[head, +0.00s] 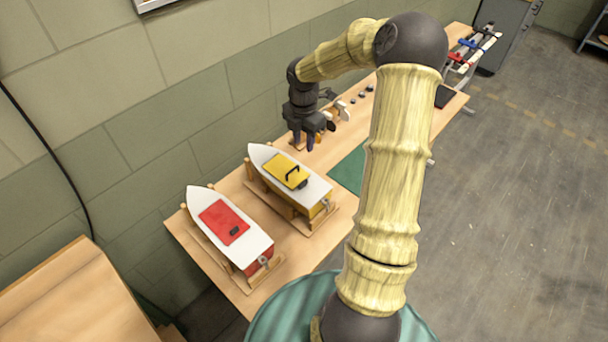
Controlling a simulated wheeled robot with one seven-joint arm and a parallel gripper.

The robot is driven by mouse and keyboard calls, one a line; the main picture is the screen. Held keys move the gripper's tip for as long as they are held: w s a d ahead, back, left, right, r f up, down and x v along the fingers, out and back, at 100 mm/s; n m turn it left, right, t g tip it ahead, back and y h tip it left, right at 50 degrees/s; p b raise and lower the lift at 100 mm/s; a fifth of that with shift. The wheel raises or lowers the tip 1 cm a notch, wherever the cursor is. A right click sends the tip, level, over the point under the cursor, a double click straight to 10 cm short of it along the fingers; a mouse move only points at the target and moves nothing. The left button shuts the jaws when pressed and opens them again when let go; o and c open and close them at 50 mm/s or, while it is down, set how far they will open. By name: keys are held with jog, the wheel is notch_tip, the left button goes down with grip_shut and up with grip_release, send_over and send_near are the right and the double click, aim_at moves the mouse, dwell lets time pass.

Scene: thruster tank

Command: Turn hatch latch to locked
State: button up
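Two model boats with white decks stand on wooden cradles on the bench. The nearer one has a red hatch (223,222) with a small dark latch-like piece (234,231) on it. The farther one has a yellow hatch (281,168) with a black arched handle (292,173) and a small dark piece (302,184) by its edge. Which way either dark piece is turned is too small to tell. My gripper (303,141) points down beyond the yellow-hatch boat's bow, apart from both boats. Its two fingers look apart, with nothing seen between them.
The wooden bench (330,155) runs along the green block wall (120,115). A green mat (349,171) lies right of the yellow-hatch boat, partly hidden by my arm. Small dark knobs (362,95) and a rack with red and blue parts (465,52) are farther along. A wooden surface (70,300) is at lower left.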

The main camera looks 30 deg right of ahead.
aim_at(304, 181)
jog(key=shift+f, duration=0.15)
notch_tip(304, 181, down, 17)
jog(key=p, duration=0.3)
jog(key=shift+s+f, duration=0.1)
dwell(0.4)
jog(key=shift+c, duration=0.2)
grip_shut()
